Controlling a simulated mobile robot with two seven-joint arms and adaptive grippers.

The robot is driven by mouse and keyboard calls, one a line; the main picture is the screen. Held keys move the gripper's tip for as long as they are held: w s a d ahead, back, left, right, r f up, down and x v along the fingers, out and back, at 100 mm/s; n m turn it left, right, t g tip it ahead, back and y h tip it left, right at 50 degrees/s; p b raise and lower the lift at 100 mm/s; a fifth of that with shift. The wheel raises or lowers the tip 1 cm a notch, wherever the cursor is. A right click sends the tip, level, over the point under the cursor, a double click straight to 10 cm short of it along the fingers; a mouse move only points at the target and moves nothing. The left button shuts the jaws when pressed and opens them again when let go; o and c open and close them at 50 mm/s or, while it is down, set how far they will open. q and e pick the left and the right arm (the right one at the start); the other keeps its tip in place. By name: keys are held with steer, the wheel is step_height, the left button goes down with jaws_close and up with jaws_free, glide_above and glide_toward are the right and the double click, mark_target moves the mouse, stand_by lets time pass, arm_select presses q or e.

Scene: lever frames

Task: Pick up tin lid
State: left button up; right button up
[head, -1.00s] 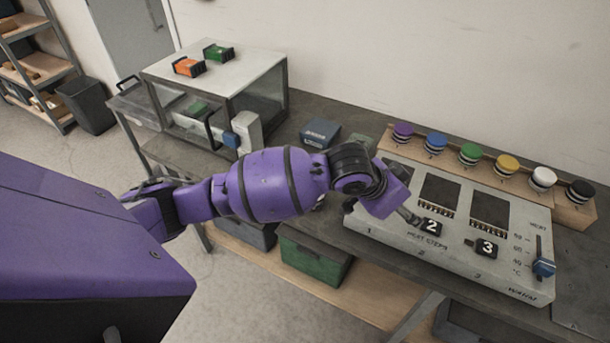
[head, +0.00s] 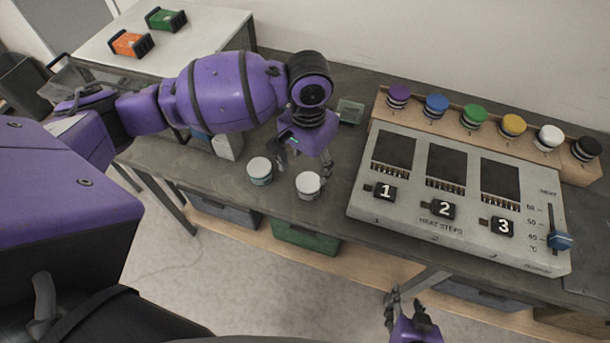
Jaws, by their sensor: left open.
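Two small tins with white lids stand near the front edge of the workbench in the head view. The left tin's lid (head: 260,166) and the right tin's lid (head: 308,182) both face up. I cannot tell which one the task means. My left gripper (head: 305,164) points down just behind the right tin. Its fingers are spread, with nothing seen between them, and it seems apart from both lids. My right gripper (head: 408,303) is low at the bottom, in front of the bench, with its fingers apart and empty.
A heater panel (head: 450,232) with blocks numbered 1, 2 and 3 stands to the right. Several coloured knobs line a wooden rack (head: 480,124) behind it.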

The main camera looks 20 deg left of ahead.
mark_target(310, 182)
arm_select(q)
steer(key=f, duration=0.7)
steer(key=shift+w+d, duration=0.25)
steer(key=c, duration=1)
